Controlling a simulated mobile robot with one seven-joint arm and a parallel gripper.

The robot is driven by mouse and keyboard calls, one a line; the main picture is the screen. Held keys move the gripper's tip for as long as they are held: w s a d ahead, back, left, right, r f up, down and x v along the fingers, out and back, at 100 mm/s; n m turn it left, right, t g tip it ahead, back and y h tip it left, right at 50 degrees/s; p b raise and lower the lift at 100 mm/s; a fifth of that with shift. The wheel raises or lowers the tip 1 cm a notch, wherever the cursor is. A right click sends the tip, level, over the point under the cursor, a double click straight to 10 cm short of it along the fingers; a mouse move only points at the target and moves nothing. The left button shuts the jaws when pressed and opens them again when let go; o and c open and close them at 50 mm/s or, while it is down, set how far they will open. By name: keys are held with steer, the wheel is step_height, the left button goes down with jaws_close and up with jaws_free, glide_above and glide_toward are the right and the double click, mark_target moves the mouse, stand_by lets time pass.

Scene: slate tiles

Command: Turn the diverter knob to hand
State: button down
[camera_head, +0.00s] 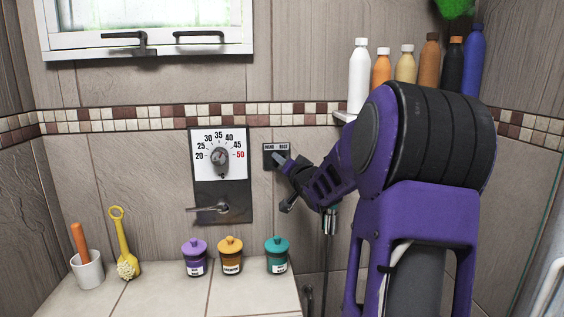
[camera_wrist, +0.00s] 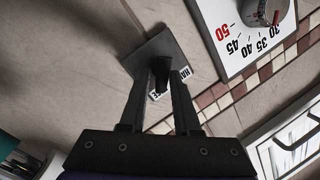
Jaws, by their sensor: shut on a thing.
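The diverter is a small dark square plate (camera_head: 269,158) on the tiled wall, right of the temperature panel. A white label strip on its top edge reads HAND at its left end; the other word is hard to read. My gripper (camera_head: 284,163) reaches it from the right and covers the knob in the head view. In the wrist view the plate (camera_wrist: 152,49) looks tilted, and a dark knob (camera_wrist: 158,87) shows between the two fingers of my gripper (camera_wrist: 167,76). The fingers are shut on the knob. Its exact pointing direction is partly hidden.
The temperature dial (camera_head: 218,157) and a lever (camera_head: 214,208) sit just left. Lidded jars (camera_head: 230,257), a yellow brush (camera_head: 122,245) and a white cup (camera_head: 87,270) stand on the ledge below. Bottles (camera_head: 359,78) stand on a shelf at upper right, behind my arm.

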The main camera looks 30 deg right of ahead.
steer(key=shift+w+a+r+n, duration=0.15)
steer(key=shift+r+n, duration=0.1)
steer(key=shift+n, duration=0.15)
steer(key=shift+w+a+f+n+g+h+b, duration=0.1)
steer(key=shift+a+n+g+h+b, duration=0.45)
steer(key=shift+n, duration=1.6)
steer(key=shift+w+n+g+h+b, duration=0.1)
steer(key=shift+n+g+b, duration=0.55)
steer(key=shift+n+b, duration=1.1)
steer(key=shift+w+a+f+n+g+h+b, duration=0.2)
steer(key=shift+n+g+b, duration=0.45)
steer(key=shift+n, duration=1.85)
steer(key=shift+s+r+h, duration=0.1)
steer(key=shift+r+h, duration=0.05)
steer(key=shift+h, duration=0.1)
steer(key=c, duration=0.8)
jaws_free()
steer(key=shift+a, duration=0.15)
steer(key=shift+d+r, duration=0.1)
steer(key=shift+d, duration=0.1)
